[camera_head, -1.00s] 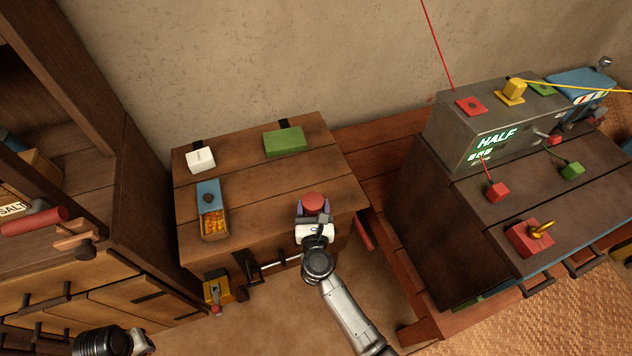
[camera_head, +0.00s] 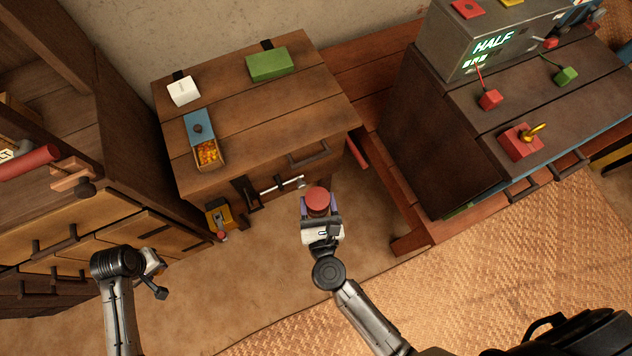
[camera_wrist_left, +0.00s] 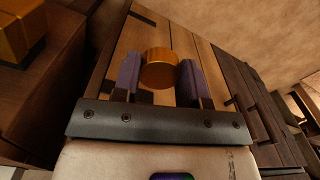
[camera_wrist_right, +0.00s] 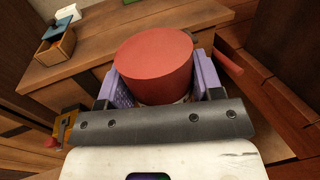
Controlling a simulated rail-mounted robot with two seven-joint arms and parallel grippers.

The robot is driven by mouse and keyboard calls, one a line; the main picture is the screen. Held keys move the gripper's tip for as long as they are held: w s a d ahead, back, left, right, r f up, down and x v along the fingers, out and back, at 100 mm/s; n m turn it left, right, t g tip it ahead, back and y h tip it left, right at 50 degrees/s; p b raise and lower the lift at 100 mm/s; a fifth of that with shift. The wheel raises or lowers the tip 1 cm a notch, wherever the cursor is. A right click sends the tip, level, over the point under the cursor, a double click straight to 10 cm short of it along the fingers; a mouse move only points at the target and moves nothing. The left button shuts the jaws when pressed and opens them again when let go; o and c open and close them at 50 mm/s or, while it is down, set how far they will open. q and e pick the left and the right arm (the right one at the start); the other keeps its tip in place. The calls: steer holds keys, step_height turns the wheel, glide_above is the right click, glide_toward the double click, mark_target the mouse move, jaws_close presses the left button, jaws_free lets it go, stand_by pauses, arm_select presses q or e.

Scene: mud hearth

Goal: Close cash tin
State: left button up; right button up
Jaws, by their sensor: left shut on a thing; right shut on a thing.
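On the wooden table stands a small wooden box (camera_head: 209,165) with a blue lid (camera_head: 198,127) that covers only part of it. Orange-yellow pieces (camera_head: 207,152) show in the open end. I take this box as the cash tin, but no label confirms it. My right gripper (camera_head: 318,207) is shut on a red-topped round container (camera_wrist_right: 155,62), held upright in front of the table's front edge, apart from the box. My left gripper (camera_head: 150,263) is at lower left, in front of the cabinet; in the left wrist view it is shut on a golden-brown cylinder (camera_wrist_left: 158,68).
A white box (camera_head: 184,91) and a green box (camera_head: 269,65) stand at the table's back. A yellow device (camera_head: 219,214) and a metal rod (camera_head: 280,184) are at its front. A cabinet with drawers (camera_head: 50,245) flanks it left. The tabletop's right part is clear.

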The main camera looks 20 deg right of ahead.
arm_select(q)
steer(key=shift+w, duration=0.1)
arm_select(e)
steer(key=shift+s, duration=0.35)
steer(key=o, duration=0.4)
steer(key=c, duration=0.7)
